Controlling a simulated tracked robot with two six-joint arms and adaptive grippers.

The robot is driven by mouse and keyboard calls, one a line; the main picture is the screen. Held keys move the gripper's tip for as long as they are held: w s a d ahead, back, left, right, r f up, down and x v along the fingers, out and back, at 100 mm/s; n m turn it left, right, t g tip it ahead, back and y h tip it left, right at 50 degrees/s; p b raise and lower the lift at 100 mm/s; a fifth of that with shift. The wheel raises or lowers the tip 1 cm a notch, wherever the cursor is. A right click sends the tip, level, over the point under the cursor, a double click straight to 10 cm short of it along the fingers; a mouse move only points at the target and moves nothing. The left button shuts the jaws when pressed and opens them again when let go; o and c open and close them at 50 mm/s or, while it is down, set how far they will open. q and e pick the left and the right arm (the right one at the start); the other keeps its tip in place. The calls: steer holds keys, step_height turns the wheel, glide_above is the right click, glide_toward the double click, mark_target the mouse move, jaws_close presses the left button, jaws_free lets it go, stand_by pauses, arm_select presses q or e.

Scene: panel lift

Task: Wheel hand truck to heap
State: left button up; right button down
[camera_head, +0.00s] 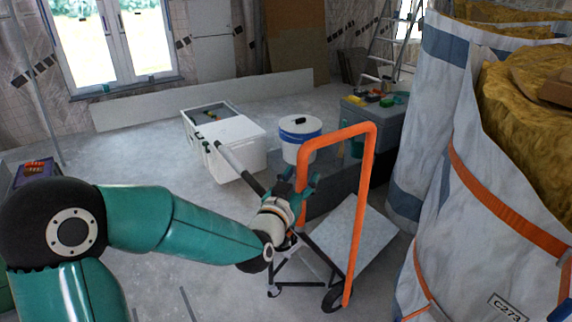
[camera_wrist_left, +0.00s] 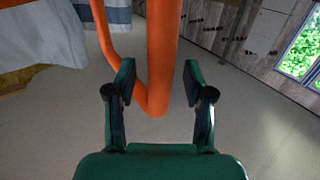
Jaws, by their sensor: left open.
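The hand truck has an orange tubular handle (camera_head: 364,190), a grey flat deck (camera_head: 352,238) and dark wheels. It stands upright on the concrete floor at centre right in the head view. My left gripper (camera_head: 303,183) is at the handle's left upright, partly hidden by my own wrist. In the left wrist view my left gripper (camera_wrist_left: 159,80) is open, with one finger on each side of an orange tube (camera_wrist_left: 162,45). My right gripper is out of view.
Large white sacks (camera_head: 500,200) of yellow insulation stand close on the right. A white box (camera_head: 232,148), a white bucket (camera_head: 300,140) and a grey chest (camera_head: 376,118) with small items stand behind the hand truck. A stepladder (camera_head: 393,45) stands farther back. The floor at left centre is clear.

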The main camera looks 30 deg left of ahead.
arm_select(q)
steer(key=shift+w+a, duration=0.2)
steer(key=shift+w, duration=0.7)
jaws_close()
